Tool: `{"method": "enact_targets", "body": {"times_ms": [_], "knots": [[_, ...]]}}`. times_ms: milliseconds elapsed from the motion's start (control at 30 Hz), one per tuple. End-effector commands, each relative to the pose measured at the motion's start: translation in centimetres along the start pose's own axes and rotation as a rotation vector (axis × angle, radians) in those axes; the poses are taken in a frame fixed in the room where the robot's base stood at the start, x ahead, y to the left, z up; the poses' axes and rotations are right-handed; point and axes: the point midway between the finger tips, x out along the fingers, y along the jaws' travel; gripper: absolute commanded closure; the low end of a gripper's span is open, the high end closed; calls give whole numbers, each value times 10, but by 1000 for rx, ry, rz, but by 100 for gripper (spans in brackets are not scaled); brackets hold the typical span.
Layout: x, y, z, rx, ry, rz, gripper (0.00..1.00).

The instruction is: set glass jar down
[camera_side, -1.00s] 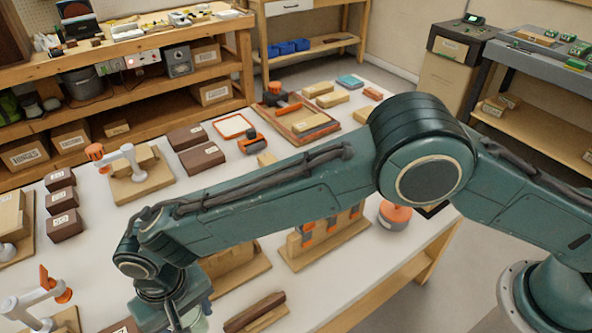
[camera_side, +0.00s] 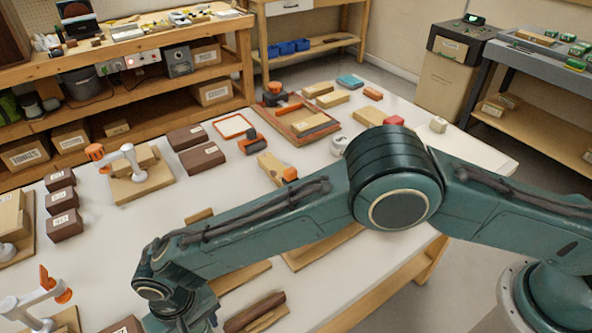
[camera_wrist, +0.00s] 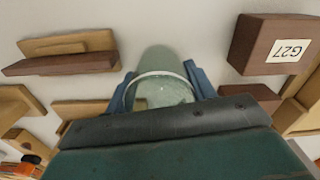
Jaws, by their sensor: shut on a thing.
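The glass jar (camera_wrist: 158,62) is pale green and see-through, with a white band around it, in the middle of the wrist view. My gripper (camera_wrist: 160,74) is shut on it, with one blue finger on each side. Bare white tabletop (camera_wrist: 212,40) shows around the jar. Whether the jar's base touches the table cannot be told. In the side view my wrist is at the bottom left edge, and the fingers and jar are cut off or hidden there.
In the wrist view, a dark brown box labelled G27 (camera_wrist: 271,48) stands to the right. A brown bar on a wooden piece (camera_wrist: 65,64) lies to the left. In the side view, a brown bar (camera_side: 255,311) lies right of my wrist. Wooden fixtures partly hide behind my arm.

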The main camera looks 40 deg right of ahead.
Motion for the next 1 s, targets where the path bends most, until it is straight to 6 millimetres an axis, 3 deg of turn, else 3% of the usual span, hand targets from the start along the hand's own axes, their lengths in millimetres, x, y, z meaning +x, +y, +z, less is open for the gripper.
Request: {"method": "enact_targets", "body": {"times_ms": [267,300,367,767,1000], "knots": [[2,0,0,0,0,0,70],[3,0,0,0,0,0,43],[3,0,0,0,0,0,36],[0,0,0,0,0,0,36],[-20,0,0,0,2,-2,36]]}}
